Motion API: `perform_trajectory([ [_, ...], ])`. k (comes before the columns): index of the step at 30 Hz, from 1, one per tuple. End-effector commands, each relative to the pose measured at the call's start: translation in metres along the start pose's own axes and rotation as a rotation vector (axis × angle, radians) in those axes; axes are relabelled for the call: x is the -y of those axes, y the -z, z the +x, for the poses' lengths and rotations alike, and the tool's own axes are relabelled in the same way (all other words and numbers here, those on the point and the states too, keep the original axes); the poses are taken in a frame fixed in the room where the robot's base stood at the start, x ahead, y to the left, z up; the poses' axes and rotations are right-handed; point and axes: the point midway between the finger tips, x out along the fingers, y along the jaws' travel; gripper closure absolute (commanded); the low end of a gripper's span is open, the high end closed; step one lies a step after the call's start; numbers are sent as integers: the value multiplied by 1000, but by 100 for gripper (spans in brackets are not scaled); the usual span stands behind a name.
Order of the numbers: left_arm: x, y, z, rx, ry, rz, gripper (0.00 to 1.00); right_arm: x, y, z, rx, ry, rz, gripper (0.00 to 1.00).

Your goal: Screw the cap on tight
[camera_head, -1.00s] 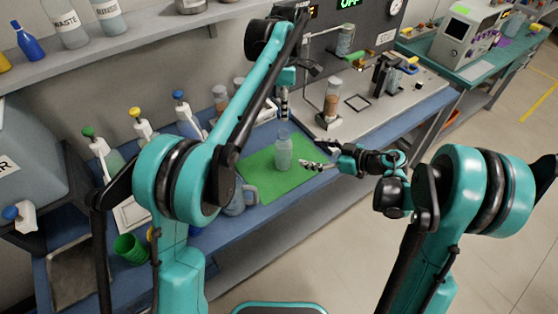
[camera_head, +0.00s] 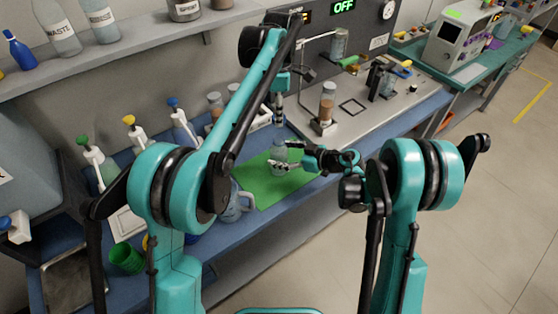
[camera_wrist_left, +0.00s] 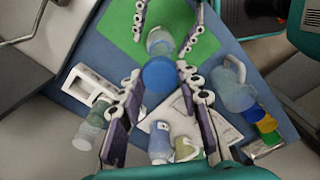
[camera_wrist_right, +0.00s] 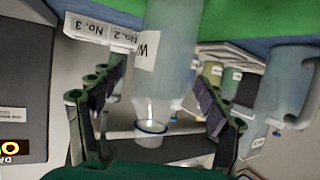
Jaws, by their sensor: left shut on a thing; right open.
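The blue cap (camera_wrist_left: 159,75) is held between the fingers of my left gripper (camera_wrist_left: 159,76), which points down above the bottle in the head view (camera_head: 280,122). The clear bottle (camera_head: 280,152) stands upright on the green mat (camera_head: 262,192). In the right wrist view the bottle (camera_wrist_right: 170,55), with a label, appears inverted, and its narrow mouth looks uncovered. My right gripper (camera_wrist_right: 152,95) is open with a finger on each side of the bottle; it also shows in the head view (camera_head: 277,166). The left wrist view shows the bottle (camera_wrist_left: 160,42) beyond the cap.
A blue-grey jug (camera_head: 232,205) stands at the mat's left edge. Several capped bottles line the back of the bench. A grey apparatus (camera_head: 352,122) with a vial of brown grains (camera_head: 327,103) stands to the right. A green cup (camera_head: 127,257) is at the front left.

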Motion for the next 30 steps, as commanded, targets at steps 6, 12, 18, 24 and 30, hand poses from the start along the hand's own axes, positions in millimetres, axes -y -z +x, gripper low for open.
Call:
perform_trajectory([
  [6, 0, 0, 0, 0, 0, 0, 75, 0, 0, 13, 0, 1, 0, 24],
  [12, 0, 0, 0, 0, 0, 0, 75, 0, 0, 14, 0, 0, 0, 24],
  [18, 0, 0, 0, 0, 0, 0, 75, 0, 0, 14, 0, 0, 0, 56],
  [24, 0, 0, 0, 0, 0, 0, 75, 0, 0, 14, 0, 1, 0, 100],
  [30, 0, 1, 20, 3, 2, 0, 75, 0, 0, 14, 0, 1, 0, 100],
])
